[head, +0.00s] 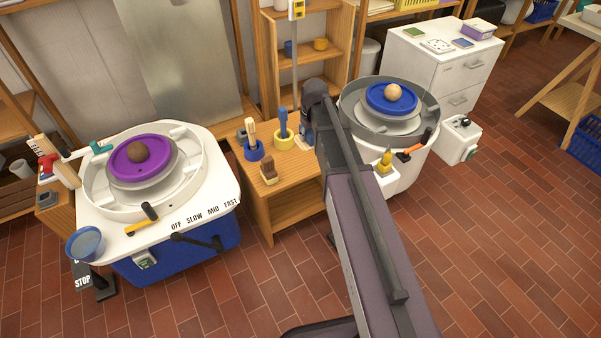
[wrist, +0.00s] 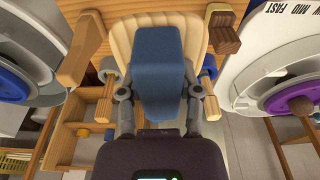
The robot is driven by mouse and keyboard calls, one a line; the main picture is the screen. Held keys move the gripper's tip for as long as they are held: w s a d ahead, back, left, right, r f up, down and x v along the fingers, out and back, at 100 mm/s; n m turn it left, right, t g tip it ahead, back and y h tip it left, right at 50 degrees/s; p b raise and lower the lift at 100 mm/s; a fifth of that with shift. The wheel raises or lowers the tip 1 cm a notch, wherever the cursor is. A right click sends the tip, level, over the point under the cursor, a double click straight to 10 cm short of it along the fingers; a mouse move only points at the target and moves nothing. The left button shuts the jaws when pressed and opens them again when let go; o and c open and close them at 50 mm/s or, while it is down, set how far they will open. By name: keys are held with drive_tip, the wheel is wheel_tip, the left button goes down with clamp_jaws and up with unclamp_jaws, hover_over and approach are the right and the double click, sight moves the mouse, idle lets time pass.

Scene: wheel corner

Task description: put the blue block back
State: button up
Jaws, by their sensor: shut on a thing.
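A blue block (wrist: 158,75) fills the middle of the wrist view. The block is held above the wooden table (wrist: 88,75). Its far end and whatever lies directly beneath it are hidden. In the head view my arm comes down to the right side of the small wooden table (head: 258,197), and the arm covers most of the gripper. I cannot clearly make out the block there.
A wheel with a purple disc (head: 127,170) stands left; one with a blue disc (head: 407,105) stands right. The brick floor (head: 500,245) is open at right.

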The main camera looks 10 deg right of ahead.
drive_tip(key=s+f+b, duration=0.3)
drive_tip(key=f+b, duration=0.4)
drive_tip(key=s+f+b, duration=0.4)
drive_tip(key=f+b, duration=0.2)
drive_tip(key=f, duration=0.2)
drive_tip(key=shift+a+b, duration=0.35)
drive_tip(key=shift+b, duration=0.05)
drive_tip(key=b, duration=0.1)
approach(301, 163)
drive_tip(key=shift+s+a+f, duration=0.1)
drive_tip(key=shift+s+f, duration=0.25)
drive_tip(key=shift+f, duration=0.25)
drive_tip(key=shift+s+a+f, duration=0.1)
drive_tip(key=shift+s+f, duration=0.25)
drive_tip(key=shift+f, duration=0.25)
drive_tip(key=shift+w, duration=0.45)
drive_tip(key=shift+w+f, duration=0.15)
drive_tip(key=shift+w, duration=1)
drive_tip(key=shift+s+f+b, duration=0.25)
drive_tip(key=shift+f+b, duration=0.4)
drive_tip(key=shift+b, duration=0.25)
drive_tip(key=shift+f+b, duration=0.9)
drive_tip(key=shift+f, duration=0.25)
